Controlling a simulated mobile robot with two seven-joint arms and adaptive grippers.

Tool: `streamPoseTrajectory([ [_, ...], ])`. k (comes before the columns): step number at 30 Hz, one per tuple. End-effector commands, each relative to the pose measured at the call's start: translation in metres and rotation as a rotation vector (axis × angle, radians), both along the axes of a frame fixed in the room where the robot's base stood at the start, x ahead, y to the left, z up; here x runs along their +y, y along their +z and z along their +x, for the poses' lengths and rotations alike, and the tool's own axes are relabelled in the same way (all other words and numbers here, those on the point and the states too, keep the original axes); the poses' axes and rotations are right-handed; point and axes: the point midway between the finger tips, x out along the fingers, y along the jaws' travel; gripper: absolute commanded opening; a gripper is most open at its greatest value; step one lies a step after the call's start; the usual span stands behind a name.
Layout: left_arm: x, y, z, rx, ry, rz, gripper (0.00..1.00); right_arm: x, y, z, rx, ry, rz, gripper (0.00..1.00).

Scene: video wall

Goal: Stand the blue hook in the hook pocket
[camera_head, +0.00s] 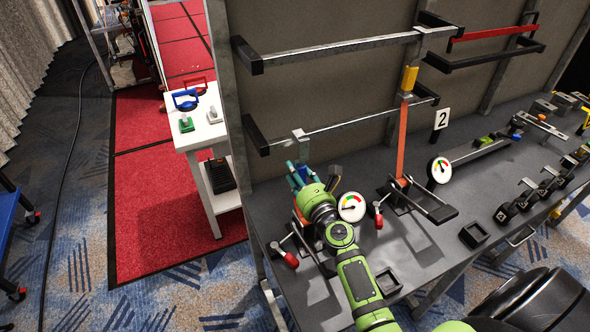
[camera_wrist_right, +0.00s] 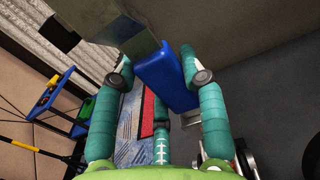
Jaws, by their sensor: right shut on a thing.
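My right gripper (camera_head: 302,172) is at the left end of the grey bench, in front of the lower rail of the wall frame. Its teal fingers are shut on the blue hook (camera_wrist_right: 162,75), which also shows as a small blue patch in the head view (camera_head: 303,173). A pale grey metal piece (camera_wrist_right: 138,35) lies against the blue part in the wrist view; I cannot tell whether they are joined. Two small black square open pockets sit on the bench, one at the front (camera_head: 388,281) and one further right (camera_head: 474,235). I cannot tell which is the hook pocket. My left gripper is not in view.
Dial gauges (camera_head: 440,170), red-handled clamps (camera_head: 291,259) and an orange strap (camera_head: 402,140) stand around the bench (camera_head: 425,238). Black holders (camera_head: 506,211) line its right side. A white side table (camera_head: 206,128) stands at left. Bare bench lies between the two pockets.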

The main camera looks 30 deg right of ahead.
Motion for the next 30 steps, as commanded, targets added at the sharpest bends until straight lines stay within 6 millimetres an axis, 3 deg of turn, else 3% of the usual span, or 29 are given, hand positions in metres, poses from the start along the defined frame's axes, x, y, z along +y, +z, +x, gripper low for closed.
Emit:
streamPoseTrajectory([
  [15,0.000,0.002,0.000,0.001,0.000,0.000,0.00,0.001,0.001,-0.026,-0.001,0.000,0.000,0.13],
  [30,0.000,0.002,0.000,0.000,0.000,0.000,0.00,0.002,0.001,-0.028,-0.002,0.000,0.000,0.13],
])
